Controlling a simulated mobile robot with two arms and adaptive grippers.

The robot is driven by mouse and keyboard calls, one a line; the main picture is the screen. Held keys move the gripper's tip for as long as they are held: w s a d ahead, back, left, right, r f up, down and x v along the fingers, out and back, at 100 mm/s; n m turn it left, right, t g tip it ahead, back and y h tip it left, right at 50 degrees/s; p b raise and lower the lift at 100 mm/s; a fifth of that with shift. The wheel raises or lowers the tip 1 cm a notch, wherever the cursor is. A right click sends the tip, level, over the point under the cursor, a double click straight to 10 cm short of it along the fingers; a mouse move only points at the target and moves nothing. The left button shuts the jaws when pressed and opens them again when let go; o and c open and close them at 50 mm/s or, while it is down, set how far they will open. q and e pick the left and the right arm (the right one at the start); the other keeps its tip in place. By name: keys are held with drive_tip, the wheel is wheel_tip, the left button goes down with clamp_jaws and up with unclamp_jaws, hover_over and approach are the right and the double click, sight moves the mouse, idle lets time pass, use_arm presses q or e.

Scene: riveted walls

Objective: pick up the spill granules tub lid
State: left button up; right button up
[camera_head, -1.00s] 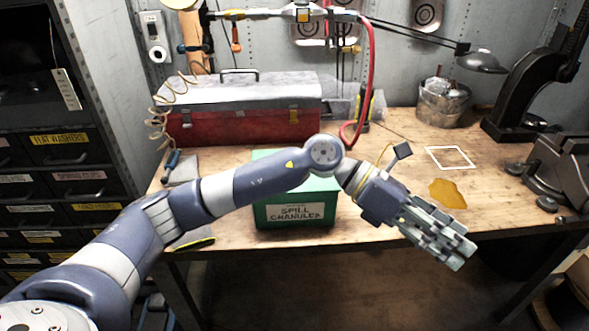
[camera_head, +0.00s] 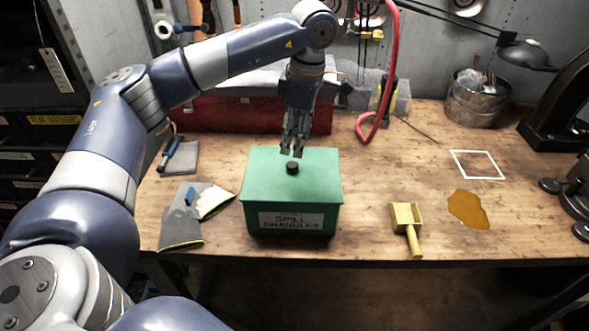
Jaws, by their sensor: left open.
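The spill granules tub (camera_head: 290,221) is a green box with a "SPILL GRANULES" label, standing near the front edge of the workbench. Its flat green lid (camera_head: 260,180) is on top, with a small round black knob (camera_head: 292,168) in the middle. My left gripper (camera_head: 292,152) points down just above the knob, open and empty, its fingertips slightly behind or over it. I cannot tell whether the fingers touch the knob. My right gripper is not in view.
A yellow scoop (camera_head: 408,225) lies right of the tub, with an amber spill (camera_head: 468,209) and a white square outline (camera_head: 477,165) beyond. Grey gloves (camera_head: 190,218) lie left. A red toolbox (camera_head: 225,114) stands behind, beside a red hose (camera_head: 390,75). A metal bucket (camera_head: 476,100) stands back right.

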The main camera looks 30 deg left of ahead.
sight(293, 164)
use_arm(q)
drive_tip(key=shift+a+f, duration=0.1)
drive_tip(key=shift+f, duration=0.8)
drive_tip(key=shift+f+p, duration=0.3)
drive_tip(key=shift+f, duration=0.1)
drive_tip(key=f+p, duration=0.1)
drive_tip(key=f, duration=0.2)
drive_tip(key=shift+s+a+f+p, duration=0.1)
drive_tip(key=shift+s+f+p, duration=0.1)
drive_tip(key=shift+p, duration=0.1)
drive_tip(key=shift+a+f, duration=0.1)
drive_tip(key=shift+f, duration=0.6)
drive_tip(key=shift+c, duration=1.4)
clamp_jaws()
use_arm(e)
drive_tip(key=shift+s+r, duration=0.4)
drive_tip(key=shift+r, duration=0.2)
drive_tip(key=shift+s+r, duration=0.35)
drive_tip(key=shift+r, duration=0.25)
